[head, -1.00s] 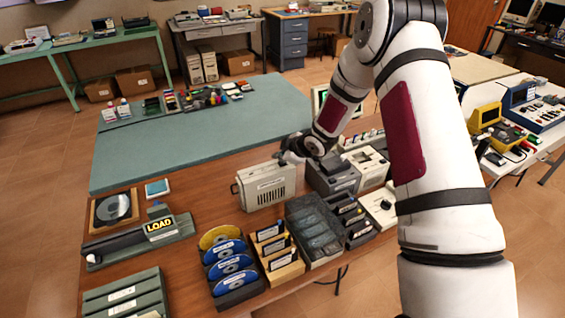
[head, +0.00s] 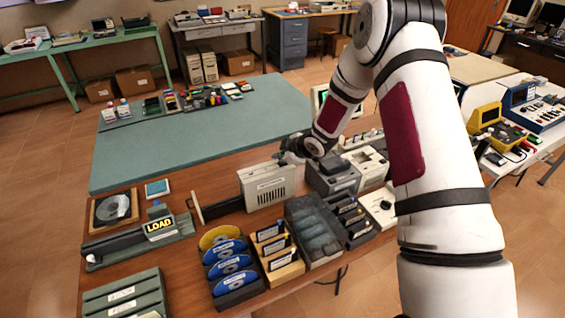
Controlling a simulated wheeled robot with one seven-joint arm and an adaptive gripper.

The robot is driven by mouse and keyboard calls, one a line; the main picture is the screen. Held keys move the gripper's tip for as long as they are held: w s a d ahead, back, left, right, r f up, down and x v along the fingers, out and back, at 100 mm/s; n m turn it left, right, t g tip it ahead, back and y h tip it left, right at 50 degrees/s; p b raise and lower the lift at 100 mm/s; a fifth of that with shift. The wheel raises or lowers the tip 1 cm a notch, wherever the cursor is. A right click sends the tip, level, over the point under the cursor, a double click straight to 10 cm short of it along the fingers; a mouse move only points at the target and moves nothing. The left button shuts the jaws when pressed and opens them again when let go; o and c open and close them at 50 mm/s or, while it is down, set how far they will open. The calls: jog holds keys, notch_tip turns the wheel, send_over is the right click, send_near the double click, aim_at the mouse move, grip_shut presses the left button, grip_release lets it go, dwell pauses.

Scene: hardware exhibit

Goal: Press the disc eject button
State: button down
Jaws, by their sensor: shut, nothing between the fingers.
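A beige disc drive (head: 267,188) with a slotted side stands on the wooden table. Its dark disc tray (head: 222,208) sticks out to the left, ending in a pale upright front plate (head: 197,206). My gripper (head: 283,157) is shut and empty, at the upper right of the drive, by its top edge. I cannot tell whether it touches the drive. The eject button cannot be made out.
Blue and gold discs (head: 232,264) stand in a dark rack in front. A LOAD stand (head: 140,240) and a disc on a wooden base (head: 114,209) are at left. Grey boxes (head: 333,175) crowd the drive's right. The green mat (head: 200,130) behind is mostly clear.

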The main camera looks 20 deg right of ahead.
aim_at(281, 163)
jog(key=shift+r, duration=0.6)
jog(key=shift+r, duration=0.1)
jog(key=shift+r, duration=2.45)
